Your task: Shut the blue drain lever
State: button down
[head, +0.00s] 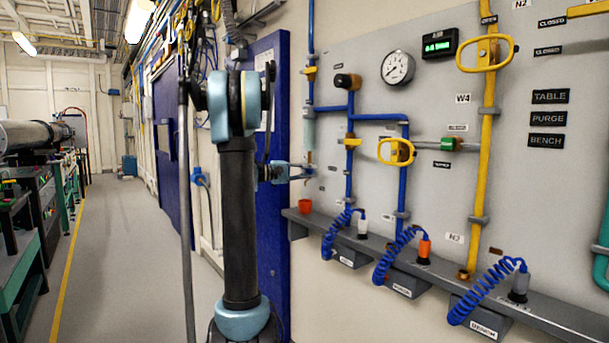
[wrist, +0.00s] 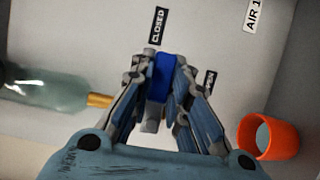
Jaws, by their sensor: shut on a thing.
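The blue drain lever (wrist: 163,78) shows in the wrist view between the two fingers of my gripper (wrist: 160,70), which is shut on it. A "CLOSED" label (wrist: 160,26) is just beyond the lever, and an "OPEN" label (wrist: 209,82) is to the right, partly behind a finger. How far the lever is turned is hard to tell because the fingers cover much of it. In the head view my gripper (head: 301,172) is at the panel's left edge, below the clear bowl (head: 308,133), and hides the lever.
The clear bowl with a brass tip (wrist: 99,100) is left in the wrist view. An orange cup (head: 303,205) stands on the grey ledge (head: 375,240) below my gripper. Blue pipes, yellow handles (head: 396,152) and coiled hoses (head: 393,262) lie to the right. The left aisle floor is clear.

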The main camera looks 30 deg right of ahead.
jog(key=shift+w, duration=0.1)
jog(key=c, duration=1.7)
grip_release()
jog(key=shift+o, duration=0.9)
jog(key=shift+a, duration=0.15)
jog(key=v, duration=1.2)
jog(key=shift+f, duration=0.1)
